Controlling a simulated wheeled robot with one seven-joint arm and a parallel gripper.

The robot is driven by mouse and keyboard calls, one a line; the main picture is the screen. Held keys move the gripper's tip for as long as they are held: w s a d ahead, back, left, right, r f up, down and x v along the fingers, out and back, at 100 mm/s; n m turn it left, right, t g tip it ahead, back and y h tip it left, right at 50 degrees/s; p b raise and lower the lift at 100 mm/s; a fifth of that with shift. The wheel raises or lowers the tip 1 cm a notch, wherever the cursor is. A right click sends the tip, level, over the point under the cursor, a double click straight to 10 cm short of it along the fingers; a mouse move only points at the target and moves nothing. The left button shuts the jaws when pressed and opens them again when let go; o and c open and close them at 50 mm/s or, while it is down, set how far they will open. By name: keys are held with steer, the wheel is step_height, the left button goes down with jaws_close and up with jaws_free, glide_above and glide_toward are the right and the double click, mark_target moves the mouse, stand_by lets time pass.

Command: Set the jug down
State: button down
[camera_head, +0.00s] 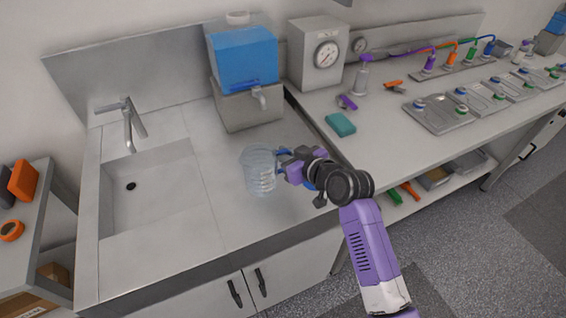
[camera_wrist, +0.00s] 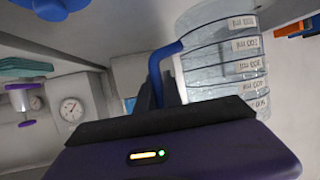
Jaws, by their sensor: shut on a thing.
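The jug (camera_head: 260,172) is clear, with printed millilitre markings, and stands roughly upright at the counter's middle, in front of the blue water tank. My gripper (camera_head: 287,163) reaches it from the right and is shut on its blue handle. In the wrist view the jug (camera_wrist: 225,58) fills the upper right, with its handle (camera_wrist: 156,80) running down between my fingers, which are partly hidden by the gripper body. Whether the jug's base touches the counter or hangs just above it, I cannot tell.
A sink (camera_head: 150,190) with a tap (camera_head: 131,122) lies to the left. The blue tank (camera_head: 243,58) with a spigot stands behind on a grey base (camera_head: 240,108). A teal block (camera_head: 340,124) lies on the right-hand bench. The counter in front of the jug is clear.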

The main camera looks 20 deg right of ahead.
steer(key=shift+f, duration=2.1)
steer(key=shift+f, duration=0.1)
steer(key=c, duration=1.5)
jaws_free()
steer(key=shift+r, duration=0.2)
steer(key=b+v, duration=0.1)
steer(key=v, duration=1.1)
